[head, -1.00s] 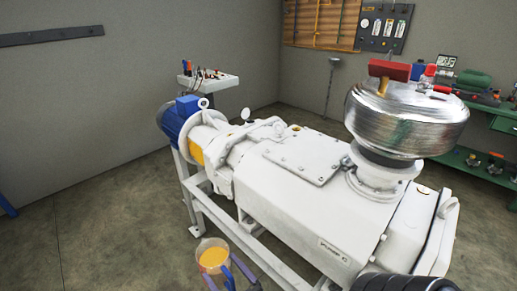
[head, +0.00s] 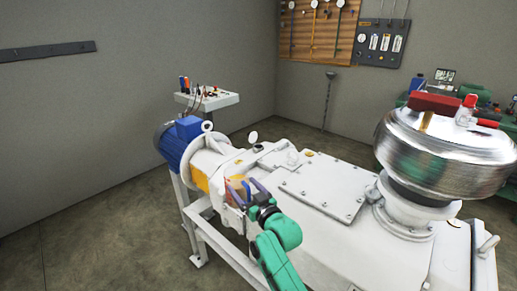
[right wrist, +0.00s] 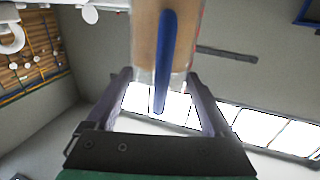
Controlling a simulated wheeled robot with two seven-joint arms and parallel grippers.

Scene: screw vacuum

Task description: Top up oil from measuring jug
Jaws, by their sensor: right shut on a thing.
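My right gripper (head: 247,190) reaches over the white pump (head: 318,230), near its motor end. In the right wrist view it is shut on the blue handle (right wrist: 165,62) of the measuring jug, which lies between the two fingers. The clear jug (right wrist: 147,38) holds tan-brown oil and fills the top middle of that view. In the head view the jug is mostly hidden by the gripper, so its tilt and any pouring cannot be told. My left gripper is not in view.
The blue motor (head: 180,142) is at the pump's left end. A large silver canister (head: 440,158) with a red part on top stands on the pump's right. A green bench stands at the right. The floor at left is clear.

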